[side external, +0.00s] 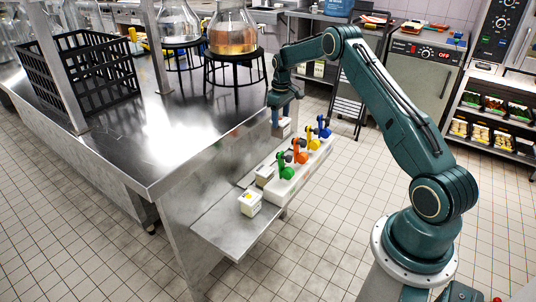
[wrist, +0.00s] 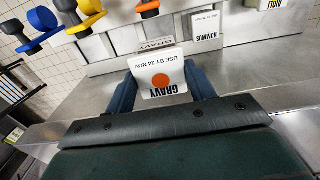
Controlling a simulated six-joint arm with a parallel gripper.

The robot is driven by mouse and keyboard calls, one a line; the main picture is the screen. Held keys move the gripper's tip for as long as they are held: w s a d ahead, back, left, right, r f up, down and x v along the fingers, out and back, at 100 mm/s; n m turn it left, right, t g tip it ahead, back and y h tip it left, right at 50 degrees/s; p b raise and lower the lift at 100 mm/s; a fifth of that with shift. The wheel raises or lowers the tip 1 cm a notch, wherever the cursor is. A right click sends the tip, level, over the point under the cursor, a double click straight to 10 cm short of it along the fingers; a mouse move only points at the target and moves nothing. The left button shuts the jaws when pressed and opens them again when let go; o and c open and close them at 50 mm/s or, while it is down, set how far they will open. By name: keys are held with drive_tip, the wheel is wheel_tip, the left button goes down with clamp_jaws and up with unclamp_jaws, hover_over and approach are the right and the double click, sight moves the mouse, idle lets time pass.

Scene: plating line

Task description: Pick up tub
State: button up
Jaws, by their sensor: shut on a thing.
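My gripper (wrist: 161,92) is shut on a small white tub (wrist: 150,87), one blue finger on each side of it. Its top carries an orange dot, the word GRAVY and USE BY 24 NOV, upside down in the wrist view. In the side view, my gripper (side external: 279,117) points down at the far end of the row, with the white tub (side external: 285,128) partly showing beside the fingers. I cannot tell whether the tub touches the shelf. A HUMMUS tub (wrist: 207,30) and an AIOLI tub (wrist: 272,5) stand apart from it.
A white dispenser row (side external: 290,186) with green, orange, yellow and blue taps runs along the steel side shelf (side external: 222,228). Two white tubs stand near its front end. The steel table (side external: 150,135) carries a black crate (side external: 88,78) and flasks on black stands.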

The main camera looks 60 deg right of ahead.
sight(280, 119)
drive_tip(key=shift+r, duration=1.7)
drive_tip(key=shift+a, duration=0.1)
drive_tip(key=s+a, duration=0.2)
drive_tip(key=a, duration=1.5)
drive_tip(key=s+a, duration=0.2)
drive_tip(key=a, duration=1.6)
drive_tip(key=shift+a, duration=0.35)
wheel_tip(280, 119, down, 16)
drive_tip(key=shift+f, duration=0.1)
